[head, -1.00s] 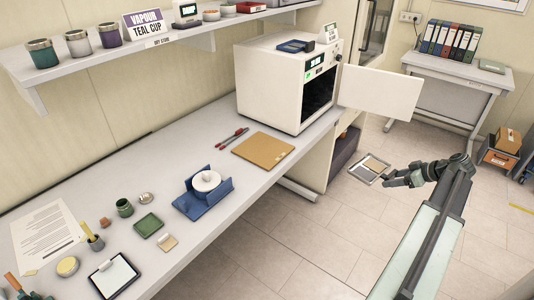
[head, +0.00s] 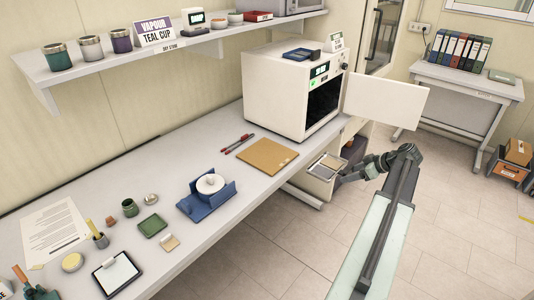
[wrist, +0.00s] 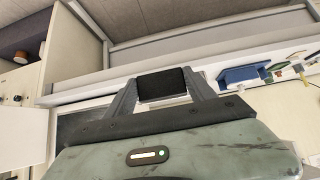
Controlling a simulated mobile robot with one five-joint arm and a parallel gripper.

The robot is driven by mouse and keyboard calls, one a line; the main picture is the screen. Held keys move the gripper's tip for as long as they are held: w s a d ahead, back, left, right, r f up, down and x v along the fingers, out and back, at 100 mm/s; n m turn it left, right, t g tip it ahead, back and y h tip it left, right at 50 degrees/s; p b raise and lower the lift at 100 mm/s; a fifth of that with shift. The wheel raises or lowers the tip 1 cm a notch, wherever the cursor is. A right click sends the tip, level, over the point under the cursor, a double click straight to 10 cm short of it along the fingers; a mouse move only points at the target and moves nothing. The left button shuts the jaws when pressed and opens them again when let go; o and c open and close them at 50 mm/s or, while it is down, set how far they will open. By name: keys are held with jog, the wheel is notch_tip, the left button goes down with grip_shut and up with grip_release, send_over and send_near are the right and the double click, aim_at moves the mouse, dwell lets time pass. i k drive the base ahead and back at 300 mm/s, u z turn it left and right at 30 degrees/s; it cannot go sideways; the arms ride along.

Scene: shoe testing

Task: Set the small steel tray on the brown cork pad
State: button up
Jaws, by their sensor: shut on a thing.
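The small steel tray (head: 328,167) is held out in front of my gripper (head: 343,177), just off the bench's right front edge in the head view.
The white oven-like cabinet (head: 292,92) stands behind the pad with its door (head: 388,100) open to the right. Red and black pens (head: 238,144) lie left of the pad, and a blue holder (head: 207,197) with a white disc stands nearer. The pad's top is clear.

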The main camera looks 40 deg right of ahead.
aim_at(272, 156)
jog(key=i, duration=0.95)
